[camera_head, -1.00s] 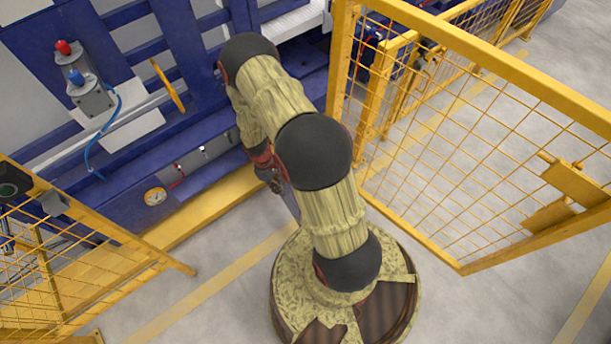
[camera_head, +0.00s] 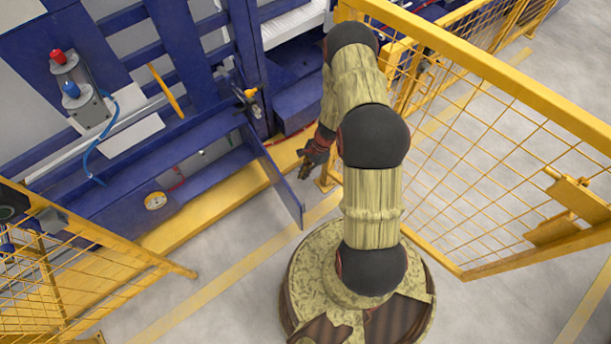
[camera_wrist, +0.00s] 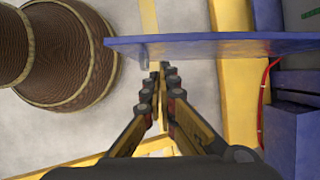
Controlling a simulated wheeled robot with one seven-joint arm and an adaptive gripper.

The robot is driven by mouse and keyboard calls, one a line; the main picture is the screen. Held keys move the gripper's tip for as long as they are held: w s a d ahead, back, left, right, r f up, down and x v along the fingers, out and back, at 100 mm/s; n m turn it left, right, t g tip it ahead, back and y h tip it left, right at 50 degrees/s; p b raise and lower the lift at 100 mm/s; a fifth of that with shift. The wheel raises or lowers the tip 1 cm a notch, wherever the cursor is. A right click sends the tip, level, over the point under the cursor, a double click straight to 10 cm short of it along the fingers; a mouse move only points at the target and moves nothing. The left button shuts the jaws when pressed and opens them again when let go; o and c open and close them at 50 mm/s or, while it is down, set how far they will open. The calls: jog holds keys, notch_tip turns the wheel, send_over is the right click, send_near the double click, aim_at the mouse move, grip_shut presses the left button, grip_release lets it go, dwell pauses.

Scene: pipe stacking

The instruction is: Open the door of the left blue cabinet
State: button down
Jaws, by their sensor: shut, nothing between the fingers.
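The blue cabinet door (camera_head: 277,178) stands swung outward from the low blue cabinet (camera_head: 218,172), over the yellow floor edge. Its inside is partly visible to the left of the door. In the wrist view the door (camera_wrist: 215,46) shows nearly edge-on as a blue strip across the top, with a small grey handle-like piece on its near side. My gripper (camera_head: 305,170) is just right of the door in the head view. In the wrist view my gripper (camera_wrist: 160,70) is shut and empty, its fingertips close to the door; contact cannot be told.
A yellow mesh fence (camera_head: 480,150) stands at the right, and another yellow fence (camera_head: 70,260) at the lower left. A pressure gauge (camera_head: 155,200) sits on the blue frame left of the door. A red cable (camera_wrist: 262,105) runs beside the cabinet. Grey floor is clear in front.

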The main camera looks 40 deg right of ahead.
jog(key=b+x, duration=0.2)
jog(key=x, duration=0.6)
jog(key=a+b, duration=0.2)
jog(key=a, duration=0.6)
jog(key=shift+w, duration=0.3)
jog(key=p+v, duration=0.2)
jog(key=v, duration=0.1)
jog(key=p+v, duration=0.2)
jog(key=v, duration=0.1)
jog(key=s+p+v, duration=0.1)
jog(key=p+v, duration=0.1)
jog(key=v, duration=0.2)
jog(key=shift+a+p, duration=0.25)
jog(key=shift+p, duration=0.05)
